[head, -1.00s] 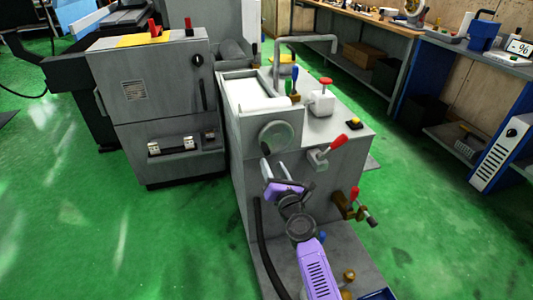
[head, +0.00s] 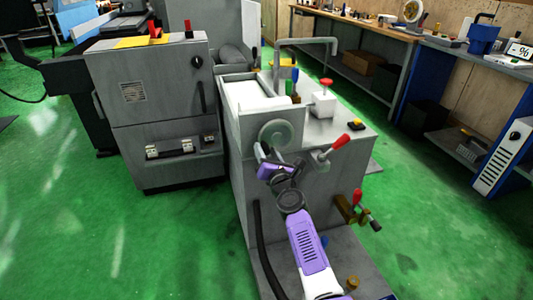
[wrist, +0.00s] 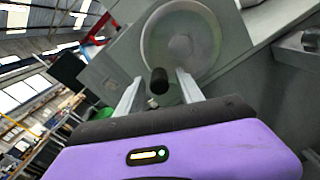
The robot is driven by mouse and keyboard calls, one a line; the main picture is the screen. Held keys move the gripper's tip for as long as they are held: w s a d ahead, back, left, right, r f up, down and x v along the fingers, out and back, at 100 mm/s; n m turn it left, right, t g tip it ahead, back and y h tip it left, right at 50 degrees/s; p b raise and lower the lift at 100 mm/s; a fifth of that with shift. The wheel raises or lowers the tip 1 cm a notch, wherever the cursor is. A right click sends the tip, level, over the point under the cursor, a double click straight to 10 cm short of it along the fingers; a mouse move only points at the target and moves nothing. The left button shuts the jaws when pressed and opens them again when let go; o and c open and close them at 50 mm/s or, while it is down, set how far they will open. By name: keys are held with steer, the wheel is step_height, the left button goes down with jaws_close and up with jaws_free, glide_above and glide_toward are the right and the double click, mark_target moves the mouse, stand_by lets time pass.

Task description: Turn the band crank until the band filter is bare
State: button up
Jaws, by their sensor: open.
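The band crank (head: 275,132) is a round grey-green disc on the front of the grey tank. In the wrist view the disc (wrist: 180,38) fills the top middle, and its dark handle knob (wrist: 159,82) sticks out towards me. My gripper (head: 262,152) is open at the disc's lower left edge. In the wrist view the knob appears between its two pale fingers, with gaps on both sides; I cannot tell how deep it sits. The band filter (head: 262,97) shows as a white surface in the trough on top of the tank.
A red-handled lever (head: 330,150) juts from the tank front, right of the disc, with a brass valve (head: 350,210) below it. A black hose (head: 260,240) hangs left of my arm. A grey cabinet (head: 165,110) stands left. Green floor is free at left and right.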

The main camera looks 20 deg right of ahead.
jaws_close()
steer(key=shift+f, duration=0.15)
